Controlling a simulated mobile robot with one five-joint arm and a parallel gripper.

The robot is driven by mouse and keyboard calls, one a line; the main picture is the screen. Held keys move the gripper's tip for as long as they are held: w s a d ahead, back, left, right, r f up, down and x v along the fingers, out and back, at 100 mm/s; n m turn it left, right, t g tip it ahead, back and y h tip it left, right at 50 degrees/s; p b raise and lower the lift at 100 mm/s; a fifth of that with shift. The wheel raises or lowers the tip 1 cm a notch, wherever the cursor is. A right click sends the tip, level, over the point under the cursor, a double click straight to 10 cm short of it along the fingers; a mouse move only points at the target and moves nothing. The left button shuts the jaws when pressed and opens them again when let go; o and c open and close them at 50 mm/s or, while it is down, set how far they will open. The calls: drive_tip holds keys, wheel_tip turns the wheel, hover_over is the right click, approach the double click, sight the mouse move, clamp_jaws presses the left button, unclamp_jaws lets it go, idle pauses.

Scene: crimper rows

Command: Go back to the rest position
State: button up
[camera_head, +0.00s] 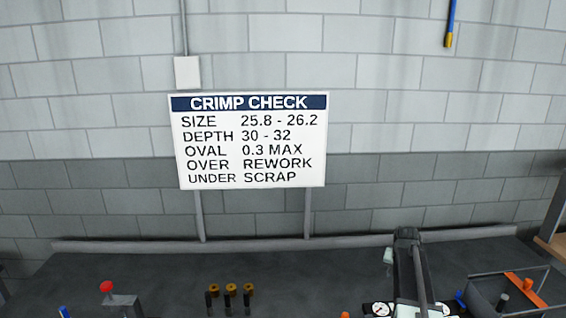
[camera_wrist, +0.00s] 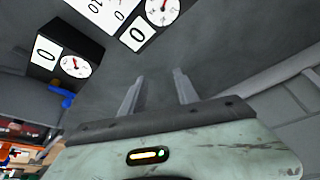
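My gripper (camera_wrist: 157,82) shows in the wrist view with its two grey fingers apart. It is open, with nothing between the fingers. The dark grey bench surface (camera_wrist: 218,50) shows behind the fingers. In the head view, the dark arm at the lower right looks like mine; its gripper end cannot be made out there.
Dial gauges with white faces (camera_wrist: 75,66) are near my gripper, and one dial (camera_head: 380,309) shows in the head view. An open-framed bin (camera_head: 507,288) stands at right. A red button (camera_head: 106,286) and several brass-topped pieces (camera_head: 231,289) are at left. A crimp check sign (camera_head: 253,141) stands behind.

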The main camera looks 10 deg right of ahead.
drive_tip(key=s+a+f+n+y+b, duration=0.1)
drive_tip(key=s+a+f+n+b, duration=0.15)
drive_tip(key=a, duration=0.95)
drive_tip(key=s+a+f+n+y+b, duration=0.1)
drive_tip(key=a+f, duration=0.2)
drive_tip(key=a, duration=0.9)
drive_tip(key=s+a+f+n+g+b, duration=0.1)
drive_tip(key=s+a+f+n+g, duration=0.1)
drive_tip(key=s+a, duration=0.9)
drive_tip(key=s+n+g, duration=0.1)
drive_tip(key=s, duration=0.2)
drive_tip(key=shift+g, duration=0.3)
drive_tip(key=shift+s+d, duration=0.1)
drive_tip(key=shift+d, duration=0.1)
